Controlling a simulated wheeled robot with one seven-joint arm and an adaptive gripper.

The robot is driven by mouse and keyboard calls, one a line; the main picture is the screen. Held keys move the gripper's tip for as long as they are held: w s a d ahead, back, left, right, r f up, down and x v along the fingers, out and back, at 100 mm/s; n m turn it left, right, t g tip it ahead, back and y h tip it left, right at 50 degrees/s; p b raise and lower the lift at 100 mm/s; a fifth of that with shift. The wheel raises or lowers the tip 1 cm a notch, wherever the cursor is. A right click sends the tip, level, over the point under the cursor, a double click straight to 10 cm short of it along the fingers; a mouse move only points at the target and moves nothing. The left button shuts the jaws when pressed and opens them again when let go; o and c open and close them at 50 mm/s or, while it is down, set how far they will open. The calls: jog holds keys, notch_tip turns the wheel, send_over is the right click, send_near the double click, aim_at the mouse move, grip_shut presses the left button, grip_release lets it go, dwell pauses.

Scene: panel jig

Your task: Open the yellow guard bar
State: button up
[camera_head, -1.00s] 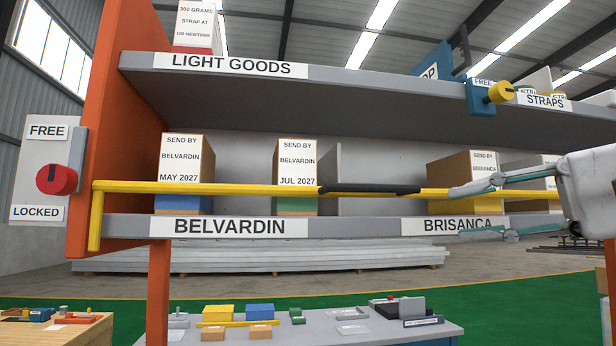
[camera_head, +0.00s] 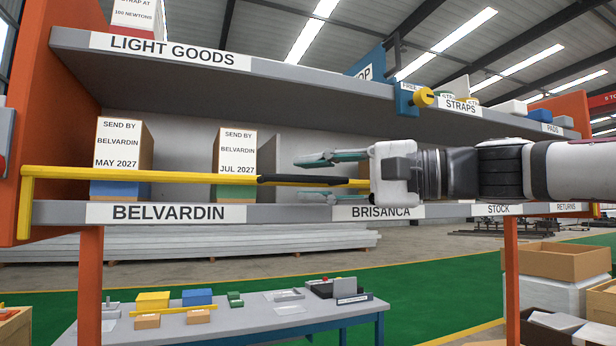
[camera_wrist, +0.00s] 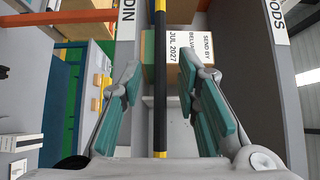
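The yellow guard bar (camera_head: 150,175) lies level across the front of the lower shelf, with a black grip section (camera_head: 300,180) on it and a bent-down left end. My gripper (camera_head: 305,179) points left along the bar, its teal-padded fingers open, one above and one below the black grip. In the wrist view the bar (camera_wrist: 160,90) runs between the two open fingers (camera_wrist: 160,85), with gaps on both sides. The bar's right part is hidden behind my gripper and arm.
Behind the bar stand the May 2027 box (camera_head: 122,155) and the July 2027 box (camera_head: 236,160). The upper shelf (camera_head: 300,80) runs above my gripper, with a yellow knob (camera_head: 422,97) on its blue bracket. A low table (camera_head: 260,320) stands beyond, below the shelf.

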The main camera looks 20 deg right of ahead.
jog(key=shift+x, duration=0.8)
jog(key=shift+c, duration=0.5)
grip_shut()
